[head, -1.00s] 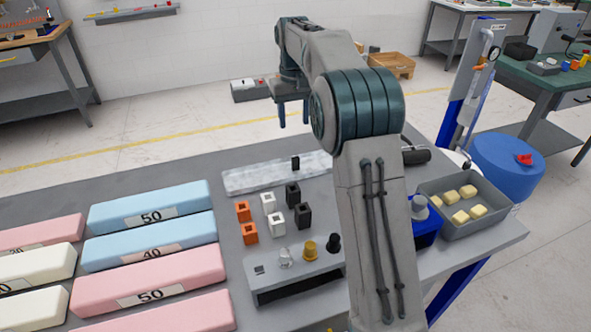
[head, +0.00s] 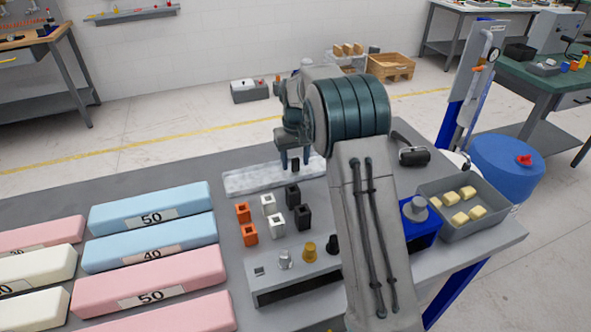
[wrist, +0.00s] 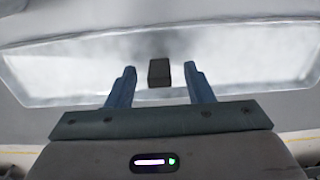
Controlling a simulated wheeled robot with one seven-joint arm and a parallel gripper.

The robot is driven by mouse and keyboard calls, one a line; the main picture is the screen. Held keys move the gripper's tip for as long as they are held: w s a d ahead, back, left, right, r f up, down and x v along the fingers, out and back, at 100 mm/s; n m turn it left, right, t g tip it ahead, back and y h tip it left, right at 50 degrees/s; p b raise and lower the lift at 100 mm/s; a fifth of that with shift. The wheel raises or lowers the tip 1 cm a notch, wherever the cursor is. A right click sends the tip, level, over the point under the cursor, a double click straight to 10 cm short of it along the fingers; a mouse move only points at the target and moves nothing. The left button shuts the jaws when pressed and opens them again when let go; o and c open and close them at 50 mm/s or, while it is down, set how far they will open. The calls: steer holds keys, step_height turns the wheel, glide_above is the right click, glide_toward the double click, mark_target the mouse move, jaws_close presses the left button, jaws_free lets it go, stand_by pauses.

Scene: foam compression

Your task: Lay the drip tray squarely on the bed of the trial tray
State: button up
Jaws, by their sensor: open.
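The drip tray looks to be the flat, pale, shiny metal tray (head: 245,181) at the back of the table, with a small upright black block (wrist: 159,73) at its middle. It also fills the upper wrist view (wrist: 240,62). My gripper (head: 294,166) points down over this tray, its fingers open. In the wrist view the two blue fingers (wrist: 159,82) stand on either side of the black block, with a gap on each side. I cannot tell for sure which thing is the trial tray.
Orange, white and black blocks (head: 269,205) stand just in front of the pale tray. A grey stand with knobs (head: 295,285) is nearer. Long foam bars (head: 150,240) fill the left. A grey bin of yellow cubes (head: 470,235) is at right.

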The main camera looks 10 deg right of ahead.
steer(key=shift+f, duration=0.2)
jaws_close()
steer(key=shift+r, duration=0.2)
